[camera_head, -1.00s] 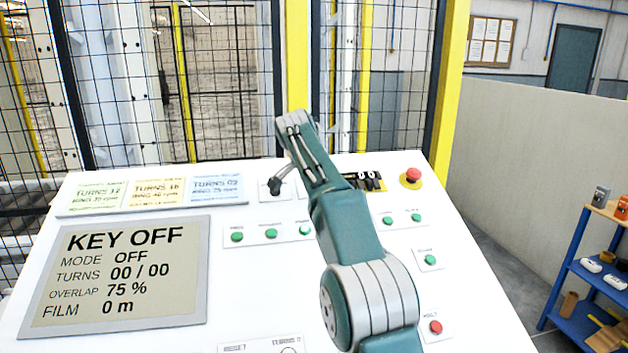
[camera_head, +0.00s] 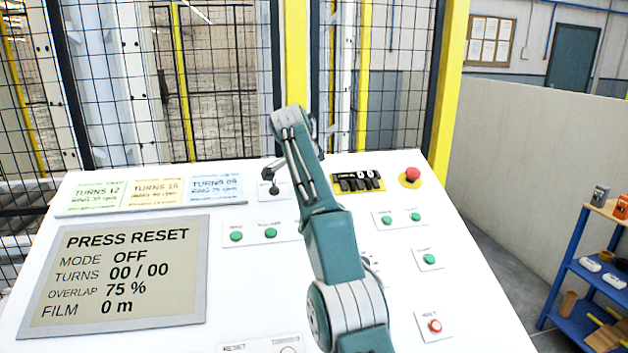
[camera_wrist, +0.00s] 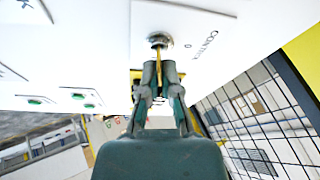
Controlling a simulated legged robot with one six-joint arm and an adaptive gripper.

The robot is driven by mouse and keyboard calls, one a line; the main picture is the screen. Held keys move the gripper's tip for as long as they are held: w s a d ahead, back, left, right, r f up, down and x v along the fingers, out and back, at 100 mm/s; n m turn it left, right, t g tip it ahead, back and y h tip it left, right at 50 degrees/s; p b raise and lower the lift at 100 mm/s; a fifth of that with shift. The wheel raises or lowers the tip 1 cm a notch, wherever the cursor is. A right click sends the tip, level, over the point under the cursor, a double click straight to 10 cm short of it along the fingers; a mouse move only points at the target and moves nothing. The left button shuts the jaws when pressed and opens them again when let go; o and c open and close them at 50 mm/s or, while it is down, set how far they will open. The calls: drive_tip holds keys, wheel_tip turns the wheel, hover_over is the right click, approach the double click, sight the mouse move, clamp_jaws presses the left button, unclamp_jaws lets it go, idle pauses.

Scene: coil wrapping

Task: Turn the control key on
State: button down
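The sloped white control panel (camera_head: 240,285) carries a grey display (camera_head: 120,270) reading PRESS RESET, MODE OFF, TURNS 00 / 00. My gripper (camera_head: 270,186) is at the key plate near the panel's top edge. In the wrist view, my gripper (camera_wrist: 160,70) has its two fingers close together with a thin gold-coloured control key (camera_wrist: 158,62) between them. The key stands in a round silver lock (camera_wrist: 160,40) on a plate labelled "Control" (camera_wrist: 207,43). The fingers hide most of the key, and its exact angle is hard to read.
My arm covers the panel's middle. A wire fence (camera_head: 220,90) stands behind; a blue shelf (camera_head: 590,270) is at right.

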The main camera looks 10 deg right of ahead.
drive_tip(key=shift+a+f, duration=0.1)
drive_tip(key=c, duration=0.9)
unclamp_jaws()
drive_tip(key=shift+o, duration=0.2)
drive_tip(key=shift+r+n, duration=0.2)
drive_tip(key=shift+n, duration=0.2)
drive_tip(key=shift+w, duration=0.1)
